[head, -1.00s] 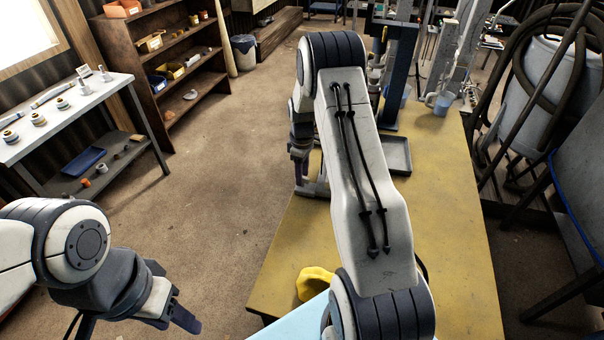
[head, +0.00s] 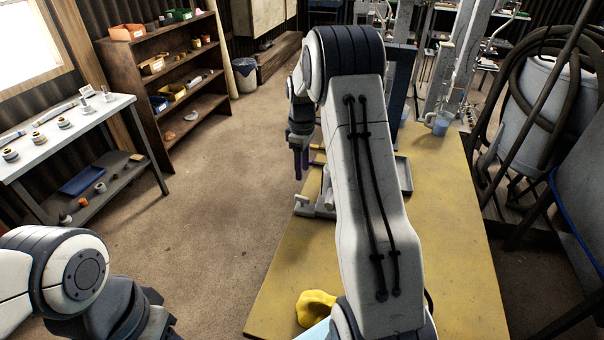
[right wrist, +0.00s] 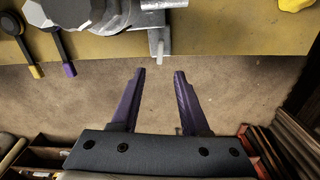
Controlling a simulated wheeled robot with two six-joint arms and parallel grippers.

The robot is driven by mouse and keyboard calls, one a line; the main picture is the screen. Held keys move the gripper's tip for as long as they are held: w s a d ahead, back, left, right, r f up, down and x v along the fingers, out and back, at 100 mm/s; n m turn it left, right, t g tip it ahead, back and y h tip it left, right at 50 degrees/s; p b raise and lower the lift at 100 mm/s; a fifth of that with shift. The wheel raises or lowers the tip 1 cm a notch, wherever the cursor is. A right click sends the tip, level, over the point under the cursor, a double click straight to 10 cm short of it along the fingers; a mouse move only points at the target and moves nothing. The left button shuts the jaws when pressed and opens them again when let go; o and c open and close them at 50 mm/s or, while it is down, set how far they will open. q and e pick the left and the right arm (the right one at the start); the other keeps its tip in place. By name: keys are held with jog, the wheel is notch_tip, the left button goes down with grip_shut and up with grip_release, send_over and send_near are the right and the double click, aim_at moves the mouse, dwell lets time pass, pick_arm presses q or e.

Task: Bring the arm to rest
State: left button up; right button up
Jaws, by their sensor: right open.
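My right gripper (head: 300,168) hangs past the left edge of the yellow-topped bench (head: 455,235), with its dark purple fingers pointing down. In the right wrist view my right gripper (right wrist: 160,71) is open, with nothing between its fingers and brown floor behind them. The bench edge (right wrist: 225,50) runs across the top of that view, apart from the fingertips. My left arm (head: 75,275) is at the lower left, over the floor; its fingers are out of the frame.
A grey metal clamp-like piece (head: 318,207) sits at the bench's left edge, close to my right gripper. A yellow lump (head: 316,308) lies at the near corner. A grey tray (head: 404,175) is partly behind my arm. Shelves (head: 165,80) and a side table (head: 70,118) stand left; the floor between is clear.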

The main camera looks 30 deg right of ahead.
dwell(0.4)
jog(key=s+a+r, duration=0.2)
jog(key=s+a, duration=0.1)
jog(key=a, duration=0.5)
jog(key=s+a+r, duration=0.3)
jog(key=a, duration=0.4)
jog(key=s+a+r, duration=0.2)
jog(key=s+a, duration=0.2)
jog(key=a, duration=0.4)
jog(key=s+a, duration=0.4)
jog(key=s, duration=0.7)
jog(key=s+a+y, duration=0.1)
jog(key=s+a, duration=0.3)
jog(key=s, duration=0.7)
jog(key=shift+a+r, duration=0.2)
